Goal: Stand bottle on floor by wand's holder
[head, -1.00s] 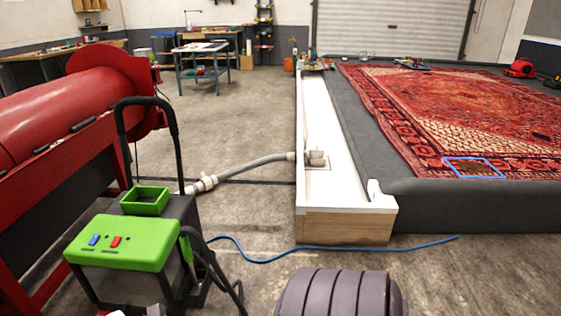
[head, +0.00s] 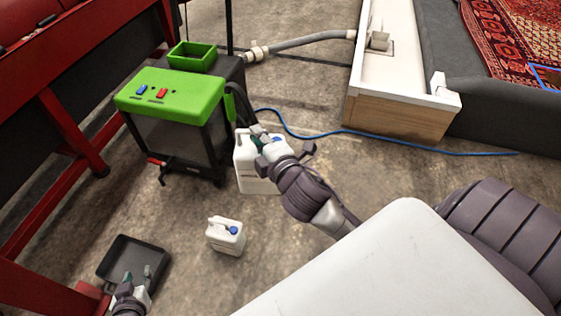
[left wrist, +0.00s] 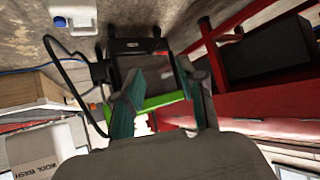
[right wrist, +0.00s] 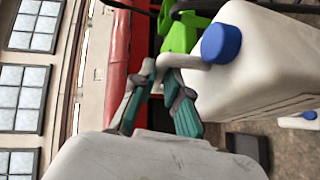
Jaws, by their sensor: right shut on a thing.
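My right gripper (head: 262,138) is shut on the handle of a white bottle (head: 258,178) with a blue cap, beside the green-topped machine. The bottle fills the upper right of the right wrist view (right wrist: 265,70); it looks upright in the head view. I cannot tell whether its base touches the floor. My left gripper (head: 138,277) is open and empty above the black tray; its parted fingers also show in the left wrist view (left wrist: 160,98). The wand's holder is not clearly made out; black hose and frame parts show at the machine's right side, partly behind the bottle.
A second, similar white bottle (head: 225,237) stands on the floor. A black tray (head: 112,262) lies near the red frame (head: 75,135). The green-topped machine (head: 170,95) stands behind. A blue hose (head: 345,133) crosses the floor by the wooden channel (head: 395,115).

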